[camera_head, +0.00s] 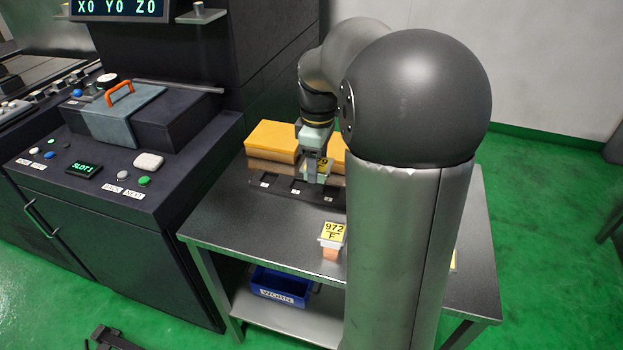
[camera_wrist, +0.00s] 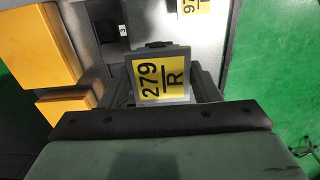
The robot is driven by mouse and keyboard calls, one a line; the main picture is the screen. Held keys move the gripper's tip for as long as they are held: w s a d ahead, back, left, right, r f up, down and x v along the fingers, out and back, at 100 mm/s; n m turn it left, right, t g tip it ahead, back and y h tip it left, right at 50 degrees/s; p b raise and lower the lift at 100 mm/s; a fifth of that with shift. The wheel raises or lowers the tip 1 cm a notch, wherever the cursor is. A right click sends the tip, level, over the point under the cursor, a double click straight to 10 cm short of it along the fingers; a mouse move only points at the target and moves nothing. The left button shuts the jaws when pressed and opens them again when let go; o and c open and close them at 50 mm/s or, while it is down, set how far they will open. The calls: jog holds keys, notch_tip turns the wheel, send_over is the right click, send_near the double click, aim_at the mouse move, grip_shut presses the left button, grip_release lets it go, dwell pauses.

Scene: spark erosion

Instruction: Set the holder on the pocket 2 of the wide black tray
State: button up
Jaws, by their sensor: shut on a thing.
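My gripper (camera_head: 316,172) is shut on a holder with a yellow label (camera_wrist: 163,75) reading "279 R". In the wrist view the holder sits between my two fingers. In the head view my gripper is over or just behind the wide black tray (camera_head: 281,190) at the back of the metal table. The tray has dark pockets with small white number tags. A "3" tag (camera_wrist: 123,29) shows in the wrist view. Whether the holder touches the tray I cannot tell. My arm hides the tray's right end in the head view.
Another holder, labelled "972 F" (camera_head: 332,234), stands on the metal table (camera_head: 250,222) in front of the tray. Yellow blocks (camera_head: 271,141) lie behind the tray. A blue "WORN" bin (camera_head: 280,286) is on the lower shelf. A dark machine with a control panel (camera_head: 110,172) stands at left.

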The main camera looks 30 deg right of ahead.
jog(key=shift+w+d+f+p, duration=0.35)
jog(key=shift+w+f+p, duration=0.1)
jog(key=shift+w+f, duration=1.75)
jog(key=shift+w+d+f+p, duration=0.45)
jog(key=shift+w+f, duration=1.6)
jog(key=shift+w, duration=0.3)
jog(key=shift+w+d+f+p, duration=0.3)
jog(key=shift+w+f+p, duration=0.15)
jog(key=shift+w+f, duration=1.75)
jog(key=shift+f, duration=0.15)
jog(key=o, duration=1.2)
